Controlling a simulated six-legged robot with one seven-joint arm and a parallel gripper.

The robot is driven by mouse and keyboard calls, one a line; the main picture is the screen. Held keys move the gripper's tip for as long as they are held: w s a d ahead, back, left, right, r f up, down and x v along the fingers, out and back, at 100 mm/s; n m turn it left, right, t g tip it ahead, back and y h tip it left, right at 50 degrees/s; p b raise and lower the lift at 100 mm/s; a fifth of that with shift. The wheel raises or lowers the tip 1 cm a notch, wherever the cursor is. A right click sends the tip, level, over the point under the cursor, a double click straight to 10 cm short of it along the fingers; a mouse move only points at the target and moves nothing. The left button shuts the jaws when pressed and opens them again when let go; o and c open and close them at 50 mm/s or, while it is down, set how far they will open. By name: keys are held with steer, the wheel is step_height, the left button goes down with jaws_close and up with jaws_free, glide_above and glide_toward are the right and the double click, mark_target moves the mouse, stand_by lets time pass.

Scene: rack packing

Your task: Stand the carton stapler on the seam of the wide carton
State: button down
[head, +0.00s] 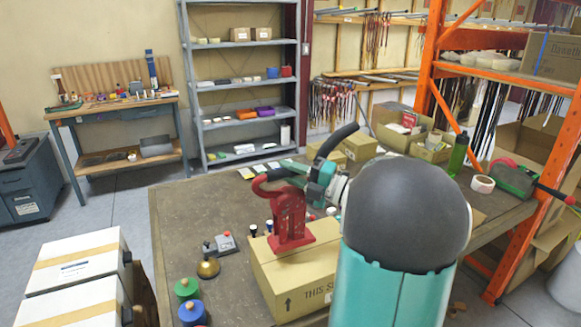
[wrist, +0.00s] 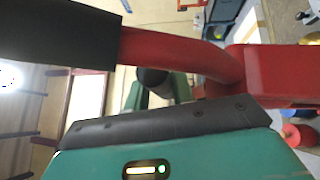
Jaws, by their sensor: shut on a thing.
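The carton stapler (head: 290,215) is red, with a curved lever and a black grip; it also shows in the wrist view (wrist: 275,75). It is upright over the top of the wide carton (head: 300,292), a brown box with printing and an arrow on its front. Its base looks at or very near the carton top; I cannot tell whether it touches. The carton's seam is not clear, partly hidden by the stapler. My gripper (head: 318,178), teal and dark, is shut on the stapler at its upper part; the fingertips are partly hidden.
A brass bell-shaped thing (head: 208,268), a green spool (head: 187,289) and a blue one (head: 192,313) stand left of the carton on the dark table (head: 180,215). Small bottles stand behind the stapler.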

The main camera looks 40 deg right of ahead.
mark_target(291, 189)
steer(key=shift+f, duration=2.05)
steer(key=c, duration=1.1)
jaws_free()
steer(key=shift+f, duration=0.3)
steer(key=v, duration=1.3)
steer(key=shift+s, duration=0.35)
steer(key=shift+d, duration=0.15)
